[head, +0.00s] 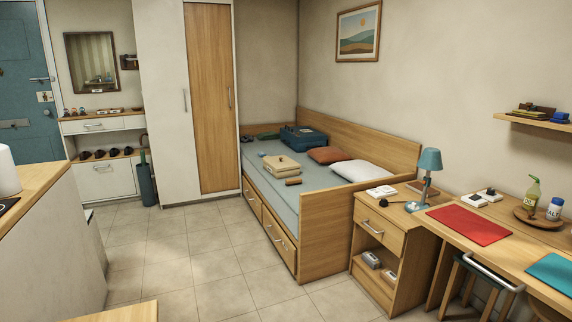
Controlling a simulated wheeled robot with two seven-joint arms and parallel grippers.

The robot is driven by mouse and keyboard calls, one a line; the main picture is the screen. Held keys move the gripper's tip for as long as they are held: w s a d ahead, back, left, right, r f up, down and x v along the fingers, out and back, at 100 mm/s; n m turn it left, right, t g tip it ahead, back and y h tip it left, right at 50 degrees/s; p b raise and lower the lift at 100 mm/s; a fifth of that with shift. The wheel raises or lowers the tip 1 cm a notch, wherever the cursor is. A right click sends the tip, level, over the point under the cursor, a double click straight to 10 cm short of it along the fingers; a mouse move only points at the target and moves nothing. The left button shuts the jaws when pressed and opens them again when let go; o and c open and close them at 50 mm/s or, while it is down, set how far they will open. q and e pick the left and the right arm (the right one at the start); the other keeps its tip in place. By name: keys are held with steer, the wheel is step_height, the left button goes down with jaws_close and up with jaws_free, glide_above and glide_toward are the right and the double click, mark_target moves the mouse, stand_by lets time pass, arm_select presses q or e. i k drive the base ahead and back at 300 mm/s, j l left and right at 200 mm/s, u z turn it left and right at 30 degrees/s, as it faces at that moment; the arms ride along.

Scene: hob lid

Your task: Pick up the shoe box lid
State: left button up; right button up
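A low tan box (282,165) lies on the bed, near the middle of the mattress. Its pale top may be the shoe box lid, but it is too small to tell whether this is a separate lid. A small brown object (293,181) lies just in front of it. Neither of my grippers shows in the head view.
The bed (312,225) has drawers, a blue case (303,137) and red (330,155) and white (362,173) pillows. A nightstand (377,240) and desk (470,230) stand at right. A counter (55,235) stands at left. The tiled floor (185,250) between is clear.

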mark_target(279, 163)
steer(key=i+l+z, duration=0.15)
steer(key=z, duration=0.25)
steer(key=i+z, duration=0.4)
steer(key=i+j+u, duration=0.2)
steer(key=i+u, duration=0.75)
steer(key=i+l+u, duration=0.25)
steer(key=i+u, duration=0.25)
steer(key=i+j+u, duration=0.1)
steer(key=i+u, duration=0.15)
steer(key=i, duration=0.55)
steer(key=i+u, duration=0.2)
steer(key=i, duration=0.55)
steer(key=i+l+u, duration=0.25)
steer(key=i, duration=0.5)
steer(key=i+z, duration=0.25)
steer(key=i, duration=0.8)
steer(key=i+z, duration=0.2)
steer(key=i, duration=0.9)
steer(key=i+j+z, duration=0.1)
steer(key=i+z, duration=0.3)
steer(key=i+j+z, duration=0.15)
steer(key=z, duration=0.25)
steer(key=i+j+z, duration=0.25)
steer(key=z, duration=0.15)
steer(key=i+j+z, duration=0.25)
steer(key=j+z, duration=0.2)
steer(key=l, duration=0.1)
